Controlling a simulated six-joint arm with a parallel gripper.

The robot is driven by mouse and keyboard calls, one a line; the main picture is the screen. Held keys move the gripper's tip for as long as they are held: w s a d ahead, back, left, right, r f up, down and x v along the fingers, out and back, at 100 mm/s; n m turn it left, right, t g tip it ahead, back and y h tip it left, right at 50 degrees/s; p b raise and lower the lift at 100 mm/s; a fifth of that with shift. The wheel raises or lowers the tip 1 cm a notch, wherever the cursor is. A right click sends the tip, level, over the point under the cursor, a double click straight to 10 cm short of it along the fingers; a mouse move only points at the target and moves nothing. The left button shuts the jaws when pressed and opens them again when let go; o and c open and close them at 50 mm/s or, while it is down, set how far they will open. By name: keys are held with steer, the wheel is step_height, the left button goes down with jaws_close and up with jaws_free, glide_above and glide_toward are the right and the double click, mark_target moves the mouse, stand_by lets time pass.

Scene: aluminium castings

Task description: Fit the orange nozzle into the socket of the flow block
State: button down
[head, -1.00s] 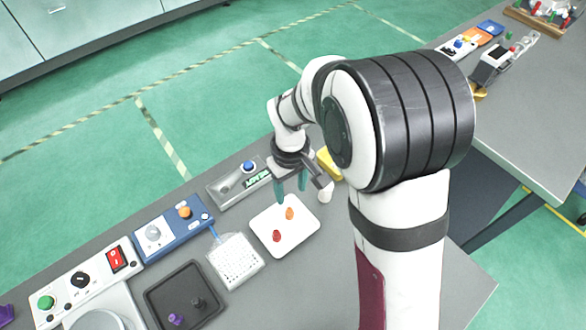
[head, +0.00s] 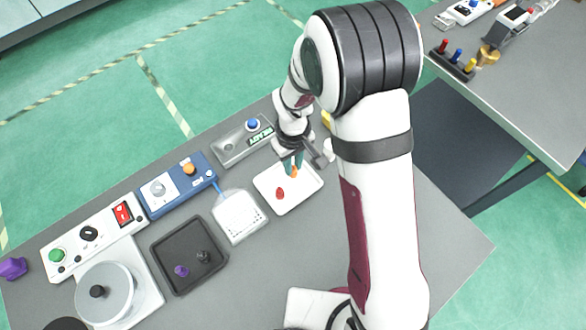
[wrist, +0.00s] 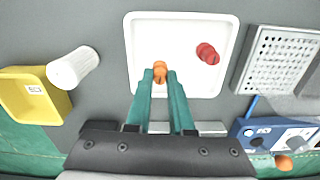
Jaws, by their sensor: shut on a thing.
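The orange nozzle (head: 294,173) is at the white tray (head: 305,189), between the fingertips of my gripper (head: 292,168). In the wrist view the teal fingers of my gripper (wrist: 160,77) are shut on the orange nozzle (wrist: 161,71), over the tray (wrist: 178,32). I cannot tell whether the nozzle touches the tray. A white perforated block (head: 240,217) with a blue tube stands left of the tray and may be the flow block. It also shows at the right of the wrist view (wrist: 284,60). I cannot make out which opening is the socket.
A red piece (head: 279,193) lies in the tray beside the nozzle. A black tray (head: 178,249) holds a purple and a dark piece. A blue control box (head: 176,184) stands behind the perforated block. A white cylinder (wrist: 73,69) and yellow bin (wrist: 35,94) are near the tray.

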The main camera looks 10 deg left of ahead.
steer(key=shift+r, duration=0.1)
stand_by(0.3)
steer(key=shift+r, duration=0.4)
step_height(320, 180, up, 3)
steer(key=shift+f, duration=0.15)
steer(key=s+d+r, duration=0.1)
steer(key=d+r, duration=0.6)
steer(key=d, duration=0.5)
steer(key=w+a+r, duration=0.1)
steer(key=w+a, duration=0.3)
steer(key=a, duration=0.4)
steer(key=w+a, duration=0.3)
steer(key=a, duration=0.6)
steer(key=shift+n, duration=0.4)
steer(key=a+f, duration=0.2)
steer(key=a, duration=0.2)
steer(key=s+a+f, duration=0.1)
steer(key=a+f, duration=0.1)
steer(key=a, duration=0.1)
steer(key=a+f, duration=0.2)
steer(key=a, duration=0.2)
steer(key=shift+s+a+f, duration=0.15)
steer(key=shift+s+a, duration=0.1)
steer(key=shift+a, duration=0.05)
steer(key=shift+a+f, duration=0.15)
steer(key=shift+f, duration=0.95)
steer(key=shift+a+f, duration=0.1)
steer(key=shift+f, duration=0.95)
steer(key=shift+f, duration=0.1)
